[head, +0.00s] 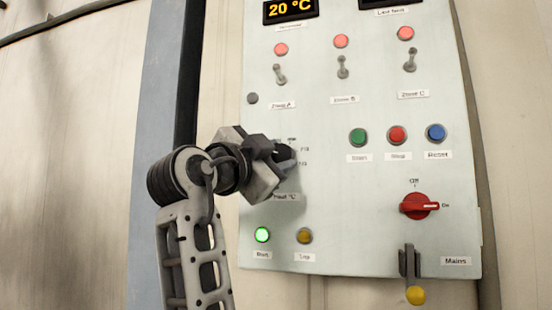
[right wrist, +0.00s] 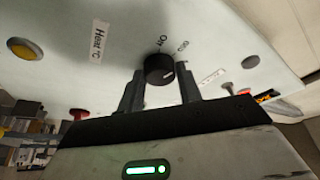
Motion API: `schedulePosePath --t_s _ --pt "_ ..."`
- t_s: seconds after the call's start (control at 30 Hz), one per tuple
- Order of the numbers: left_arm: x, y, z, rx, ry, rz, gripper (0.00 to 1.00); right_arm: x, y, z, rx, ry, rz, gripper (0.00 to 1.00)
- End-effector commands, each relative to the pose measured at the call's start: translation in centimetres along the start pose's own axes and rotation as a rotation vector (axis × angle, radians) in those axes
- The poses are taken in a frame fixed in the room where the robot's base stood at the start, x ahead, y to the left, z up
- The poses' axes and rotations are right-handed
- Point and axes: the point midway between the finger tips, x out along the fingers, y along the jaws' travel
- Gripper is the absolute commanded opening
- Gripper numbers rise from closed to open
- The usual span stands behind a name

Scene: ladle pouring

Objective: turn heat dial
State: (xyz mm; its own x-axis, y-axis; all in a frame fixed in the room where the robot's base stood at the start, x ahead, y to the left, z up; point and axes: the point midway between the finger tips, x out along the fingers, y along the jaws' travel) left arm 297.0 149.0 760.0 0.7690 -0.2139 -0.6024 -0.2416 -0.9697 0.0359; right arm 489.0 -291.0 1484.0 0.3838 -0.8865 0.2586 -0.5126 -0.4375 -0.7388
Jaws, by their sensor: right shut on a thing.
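The heat dial is a round black knob (right wrist: 158,68) with a short pale mark on its face, seen in the right wrist view on the pale control panel (head: 330,190). Labels reading "Off" and "Heat °C" stand near it. My right gripper (right wrist: 160,76) has one finger on each side of the knob and is shut on it. In the head view the right gripper (head: 279,165) is against the panel's left part and hides most of the dial and its scale. The orange display (head: 290,10) reads 20 °C. My left gripper is not in view.
Three toggle switches (head: 343,67) with red lamps are above. Green (head: 358,137), red and blue buttons and a red rotary switch (head: 418,206) are to the right. A lit green lamp (head: 262,235) and a yellow lamp (head: 305,236) are below. A yellow-tipped mains lever (head: 415,295) hangs bottom right.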

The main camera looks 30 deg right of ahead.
Motion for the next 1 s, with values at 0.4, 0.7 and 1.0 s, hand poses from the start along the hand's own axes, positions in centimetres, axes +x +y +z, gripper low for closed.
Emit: schedulePosePath --t_s 0.4,0.7,1.0 --pt "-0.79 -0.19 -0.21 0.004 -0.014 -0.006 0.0 0.05 -0.56 -0.21 0.366 -0.002 0.155 0.12" --pt "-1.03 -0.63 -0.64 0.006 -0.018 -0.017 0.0 0.09 -0.63 -0.25 0.594 -0.002 0.251 0.12" --pt "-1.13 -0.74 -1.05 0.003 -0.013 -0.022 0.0 0.1 -0.65 -0.25 0.733 -0.002 0.307 0.12"
